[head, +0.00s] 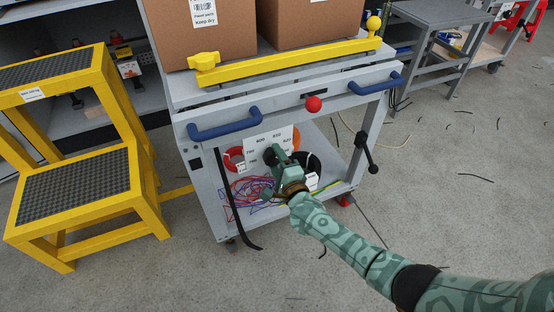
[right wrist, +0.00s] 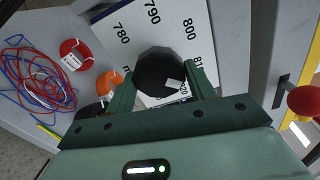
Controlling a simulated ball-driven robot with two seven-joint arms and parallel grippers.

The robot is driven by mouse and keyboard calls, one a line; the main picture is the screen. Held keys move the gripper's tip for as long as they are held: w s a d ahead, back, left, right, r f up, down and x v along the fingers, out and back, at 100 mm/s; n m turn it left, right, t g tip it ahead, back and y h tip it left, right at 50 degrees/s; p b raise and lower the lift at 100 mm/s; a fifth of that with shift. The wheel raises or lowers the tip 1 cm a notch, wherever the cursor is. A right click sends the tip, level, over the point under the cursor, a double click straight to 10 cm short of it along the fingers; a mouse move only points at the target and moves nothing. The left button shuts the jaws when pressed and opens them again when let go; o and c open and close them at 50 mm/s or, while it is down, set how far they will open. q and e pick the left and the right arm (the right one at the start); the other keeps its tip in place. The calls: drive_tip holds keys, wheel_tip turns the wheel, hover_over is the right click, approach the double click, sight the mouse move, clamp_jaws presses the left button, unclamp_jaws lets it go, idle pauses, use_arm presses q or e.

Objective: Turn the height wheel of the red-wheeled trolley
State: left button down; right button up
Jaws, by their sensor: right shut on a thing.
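The grey trolley (head: 185,130) has a red caster (head: 343,201) under its right side. On its front is a white scale plate (head: 256,142) with numbers such as 780, 790 and 800; the plate also shows in the right wrist view (right wrist: 128,37). The black round height wheel (right wrist: 160,74) sits in front of the plate. My right gripper (right wrist: 161,82) is shut on the wheel, one finger on each side. In the head view my right gripper (head: 275,158) covers much of the wheel. My left gripper is out of view.
A red ball knob (head: 313,103) and blue handles (head: 225,123) stick out above the wheel. A black crank handle (head: 370,155) is at the right. Cable coils (head: 258,190) lie on the lower shelf. A yellow step (head: 75,190) stands left. Cardboard boxes (head: 205,35) sit on top.

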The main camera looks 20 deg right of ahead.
drive_tip(key=n, duration=0.3)
drive_tip(key=shift+n+p, duration=0.35)
drive_tip(key=shift+n, duration=0.05)
drive_tip(key=n, duration=0.2)
drive_tip(key=shift+a+n, duration=0.1)
drive_tip(key=shift+n, duration=0.2)
drive_tip(key=n+p, duration=0.1)
drive_tip(key=n, duration=0.1)
drive_tip(key=shift+s+n, duration=0.1)
drive_tip(key=shift+n, duration=0.2)
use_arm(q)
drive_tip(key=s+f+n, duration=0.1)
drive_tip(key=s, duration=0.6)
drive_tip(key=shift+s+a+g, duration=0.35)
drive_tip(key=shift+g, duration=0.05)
use_arm(e)
drive_tip(key=shift+n, duration=1.8)
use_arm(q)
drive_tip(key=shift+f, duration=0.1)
use_arm(e)
drive_tip(key=o, duration=0.8)
drive_tip(key=shift+o, duration=0.7)
drive_tip(key=shift+r, duration=0.1)
